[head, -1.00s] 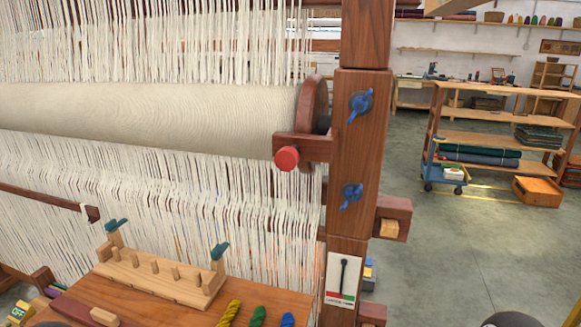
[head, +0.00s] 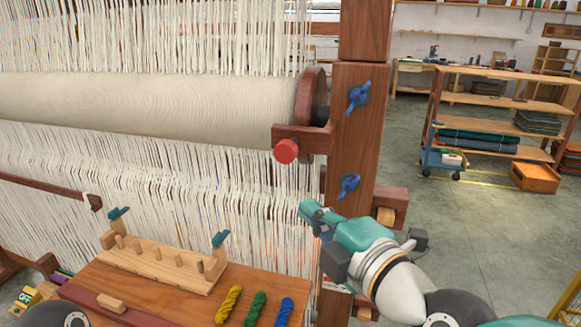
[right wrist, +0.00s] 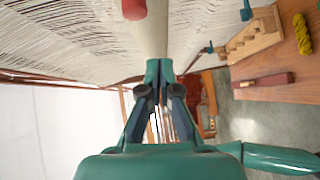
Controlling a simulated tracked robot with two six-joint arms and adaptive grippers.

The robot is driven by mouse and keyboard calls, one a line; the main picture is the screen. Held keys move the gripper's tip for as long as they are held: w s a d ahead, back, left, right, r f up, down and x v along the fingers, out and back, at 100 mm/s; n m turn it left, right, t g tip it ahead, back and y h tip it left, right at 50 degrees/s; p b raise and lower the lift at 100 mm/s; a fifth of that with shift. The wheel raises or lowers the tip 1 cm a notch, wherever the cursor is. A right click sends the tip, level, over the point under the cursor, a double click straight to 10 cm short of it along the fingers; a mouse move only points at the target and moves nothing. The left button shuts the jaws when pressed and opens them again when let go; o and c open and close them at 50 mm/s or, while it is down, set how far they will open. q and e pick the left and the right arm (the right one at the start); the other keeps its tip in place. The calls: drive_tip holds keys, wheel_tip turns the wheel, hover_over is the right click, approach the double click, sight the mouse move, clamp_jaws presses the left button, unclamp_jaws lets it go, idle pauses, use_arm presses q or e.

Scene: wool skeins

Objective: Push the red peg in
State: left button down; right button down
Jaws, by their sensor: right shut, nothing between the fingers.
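The red peg (head: 286,151) sticks out toward me from a dark wooden bracket (head: 311,138) on the loom post, beside the cloth roll's end disc. In the right wrist view the red peg (right wrist: 133,9) shows at the top edge, beyond the fingertips. My right gripper (head: 308,208) is below the peg and a little to its right, apart from it, in front of the warp threads. Its fingers are together and empty; they also show in the right wrist view (right wrist: 159,70). A part of my left arm shows at the bottom left, but its gripper does not.
The loom post (head: 352,145) carries two blue wing knobs (head: 359,96). Below, a wooden table (head: 190,303) holds a pegged rack (head: 160,266) and yellow, green and blue skeins (head: 256,308). A shelf cart (head: 500,125) stands at the right over open floor.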

wheel_tip(320, 180, up, 2)
drive_tip(key=s+n, duration=0.1)
approach(278, 153)
drive_tip(key=a, duration=0.3)
drive_tip(key=shift+y, duration=0.3)
drive_tip(key=shift+w+d+f, duration=0.1)
drive_tip(key=shift+w+f, duration=0.1)
drive_tip(key=shift+w, duration=1.2)
drive_tip(key=shift+w+d+f, duration=0.1)
drive_tip(key=shift+w+f, duration=0.05)
drive_tip(key=shift+w, duration=1.2)
drive_tip(key=shift+b, duration=0.35)
